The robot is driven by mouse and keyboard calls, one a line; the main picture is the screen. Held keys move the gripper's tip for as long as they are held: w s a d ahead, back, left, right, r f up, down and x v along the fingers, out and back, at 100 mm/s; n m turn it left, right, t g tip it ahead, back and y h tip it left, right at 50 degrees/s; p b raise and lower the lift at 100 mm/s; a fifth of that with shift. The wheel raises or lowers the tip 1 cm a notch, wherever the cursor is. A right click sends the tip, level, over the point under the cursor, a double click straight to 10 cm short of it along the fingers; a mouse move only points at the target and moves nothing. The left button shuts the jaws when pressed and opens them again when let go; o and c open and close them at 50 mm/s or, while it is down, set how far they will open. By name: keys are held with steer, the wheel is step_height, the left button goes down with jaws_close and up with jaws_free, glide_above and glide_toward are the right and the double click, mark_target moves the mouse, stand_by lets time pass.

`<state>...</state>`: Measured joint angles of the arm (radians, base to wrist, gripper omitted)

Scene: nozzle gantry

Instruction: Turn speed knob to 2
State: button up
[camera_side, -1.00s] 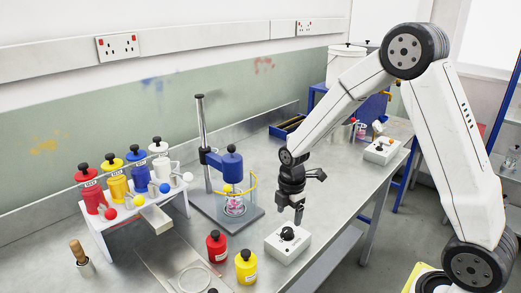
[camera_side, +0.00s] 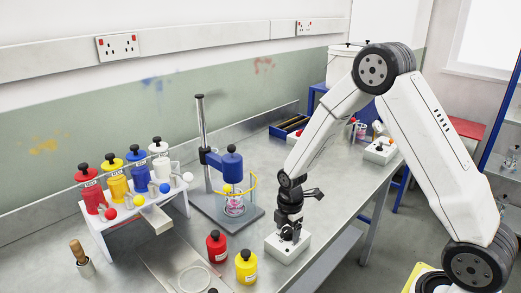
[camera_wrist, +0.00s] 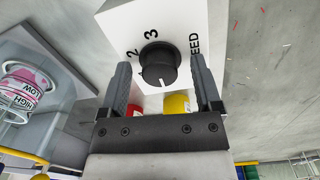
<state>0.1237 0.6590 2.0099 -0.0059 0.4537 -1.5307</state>
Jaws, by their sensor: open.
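The speed knob (camera_wrist: 158,62) is a black round dial on a white control box (camera_side: 286,250). In the wrist view the printed numbers 2 and 3 lie above and left of the knob, and a cut-off "EED" lies to its right. A white mark on the knob points down in that view, away from those numbers. My gripper (camera_side: 289,226) is right above the box in the side view. In the wrist view my gripper (camera_wrist: 160,68) is open, with one finger on each side of the knob and gaps between. Other numbers are hidden.
A red bottle (camera_side: 216,247) and a yellow bottle (camera_side: 246,267) stand left of the box. A stand with a blue motor (camera_side: 231,167) over a beaker is behind it. A rack (camera_side: 99,218) of coloured bottles is at the left. The bench edge is close on the right.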

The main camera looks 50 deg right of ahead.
jaws_close()
steer(key=shift+m, duration=0.4)
steer(key=m, duration=1.1)
steer(key=shift+m, duration=0.3)
steer(key=m, duration=1.1)
steer(key=shift+w, duration=0.1)
steer(key=shift+m, duration=0.3)
